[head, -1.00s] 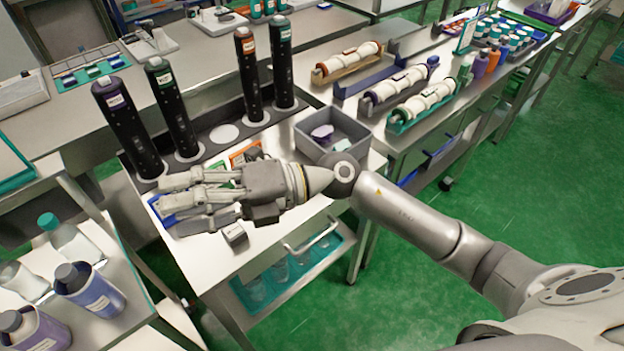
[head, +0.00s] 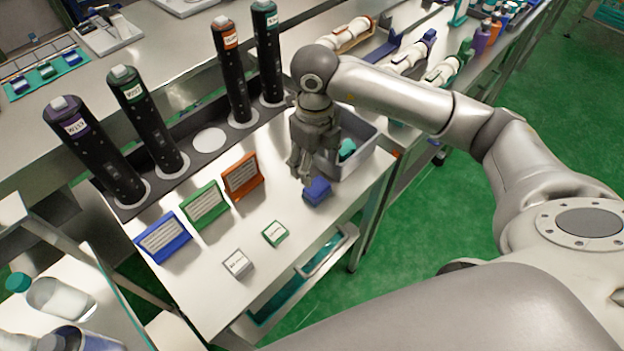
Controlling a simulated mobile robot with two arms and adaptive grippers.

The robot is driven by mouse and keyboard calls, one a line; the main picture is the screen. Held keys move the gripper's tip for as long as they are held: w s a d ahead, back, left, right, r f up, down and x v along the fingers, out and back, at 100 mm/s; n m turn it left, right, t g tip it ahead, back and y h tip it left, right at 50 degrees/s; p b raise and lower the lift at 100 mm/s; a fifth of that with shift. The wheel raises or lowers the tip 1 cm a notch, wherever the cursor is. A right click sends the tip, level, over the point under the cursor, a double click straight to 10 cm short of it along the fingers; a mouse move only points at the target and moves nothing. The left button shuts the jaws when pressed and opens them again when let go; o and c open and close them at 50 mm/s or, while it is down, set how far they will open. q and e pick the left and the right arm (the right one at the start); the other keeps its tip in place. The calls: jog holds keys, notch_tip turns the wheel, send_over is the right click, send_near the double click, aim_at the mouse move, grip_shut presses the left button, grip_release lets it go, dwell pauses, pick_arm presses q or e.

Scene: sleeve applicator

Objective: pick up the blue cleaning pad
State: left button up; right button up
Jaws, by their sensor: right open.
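The blue cleaning pad (head: 317,191) is a small blue block on the white cart top, in front of the grey bin. My right gripper (head: 304,174) points down just beside it, at its upper left in the head view. The gripper is open with nothing between its fingers. The fingertips look close to the pad, but I cannot tell whether they touch it. My left gripper is not in view.
The grey bin (head: 366,158) stands behind the gripper with a teal pad (head: 347,149) inside. Blue (head: 163,238), green (head: 205,205) and orange (head: 242,177) label stands are left. Small white (head: 238,264) and green-edged (head: 275,233) blocks lie in front. Tall black dispensers (head: 147,122) stand behind.

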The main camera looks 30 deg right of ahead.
aim_at(317, 186)
jog(key=f, duration=0.3)
jog(key=shift+s, duration=0.35)
jog(key=shift+w+f+p, duration=0.1)
jog(key=shift+f+p, duration=0.2)
jog(key=shift+p, duration=0.1)
jog(key=f, duration=0.1)
jog(key=f+p, duration=0.1)
jog(key=f, duration=0.1)
jog(key=shift+s+d+f+p, duration=0.15)
jog(key=shift+s+f+p, duration=0.05)
jog(key=shift+s+p, duration=0.1)
jog(key=shift+f, duration=0.4)
jog(key=shift+w+f, duration=0.1)
jog(key=shift+f, duration=0.15)
jog(key=shift+c, duration=0.8)
jog(key=c, duration=0.4)
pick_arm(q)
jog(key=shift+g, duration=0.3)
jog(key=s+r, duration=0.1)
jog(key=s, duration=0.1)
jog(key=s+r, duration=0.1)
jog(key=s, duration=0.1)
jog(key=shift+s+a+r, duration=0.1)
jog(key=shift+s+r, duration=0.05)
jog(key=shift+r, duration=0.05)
pick_arm(e)
jog(key=shift+c, duration=0.5)
